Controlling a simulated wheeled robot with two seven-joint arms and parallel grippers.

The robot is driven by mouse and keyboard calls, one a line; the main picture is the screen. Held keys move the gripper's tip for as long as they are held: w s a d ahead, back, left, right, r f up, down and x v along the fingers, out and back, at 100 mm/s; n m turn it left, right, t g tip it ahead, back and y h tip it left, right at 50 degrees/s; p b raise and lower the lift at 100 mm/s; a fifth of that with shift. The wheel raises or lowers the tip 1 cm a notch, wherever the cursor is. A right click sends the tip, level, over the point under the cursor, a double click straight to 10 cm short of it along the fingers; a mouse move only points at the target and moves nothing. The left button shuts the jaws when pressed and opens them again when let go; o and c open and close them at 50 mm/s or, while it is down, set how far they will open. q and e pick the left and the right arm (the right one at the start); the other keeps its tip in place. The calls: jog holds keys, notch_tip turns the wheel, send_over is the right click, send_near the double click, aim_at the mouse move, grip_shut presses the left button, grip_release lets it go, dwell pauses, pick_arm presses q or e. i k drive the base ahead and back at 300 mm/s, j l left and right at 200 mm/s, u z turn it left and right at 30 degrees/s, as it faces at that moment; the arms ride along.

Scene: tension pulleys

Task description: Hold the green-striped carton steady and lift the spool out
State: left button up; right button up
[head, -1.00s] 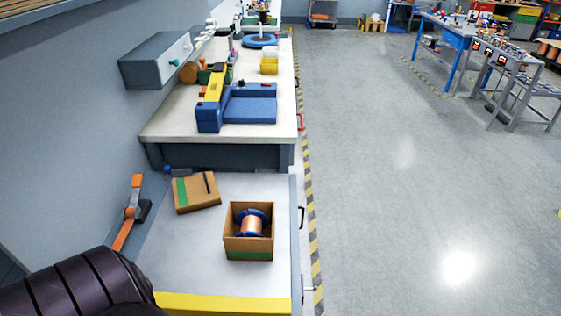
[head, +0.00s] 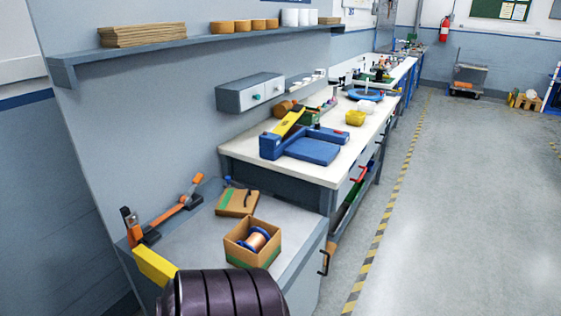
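An open brown carton (head: 242,255) with a green stripe low on its front stands on the low grey bench, in the lower middle of the head view. A spool (head: 256,240) of copper-coloured wire with blue flanges lies inside it; its lower part is hidden by the carton walls. A second brown carton (head: 232,204) looks closed, with a green stripe and a dark mark on top, and sits just behind. Neither gripper shows. A dark ribbed link of my arm fills the bottom edge in front of the open carton.
An orange-and-black tool (head: 178,207) lies along the bench's left edge, near a yellow edge strip (head: 155,266). A higher white-topped bench (head: 240,148) holds a blue-and-yellow device (head: 310,150). A wall shelf (head: 220,39) runs above. Open floor lies right.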

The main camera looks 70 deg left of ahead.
aim_at(258, 237)
jog(key=i+u, duration=0.35)
jog(key=i+l+u, duration=0.1)
jog(key=i+u, duration=0.25)
jog(key=i+l+u, duration=0.35)
jog(key=i+u, duration=0.2)
jog(key=u, duration=0.2)
jog(key=i+u, duration=0.2)
jog(key=u, duration=0.25)
jog(key=i+l+u, duration=0.15)
jog(key=u, duration=0.25)
jog(key=i+l+u, duration=0.15)
jog(key=u, duration=0.3)
jog(key=i+l+u, duration=0.25)
jog(key=u, duration=0.15)
jog(key=i+l+u, duration=0.1)
jog(key=l+u, duration=0.3)
jog(key=j, duration=0.1)
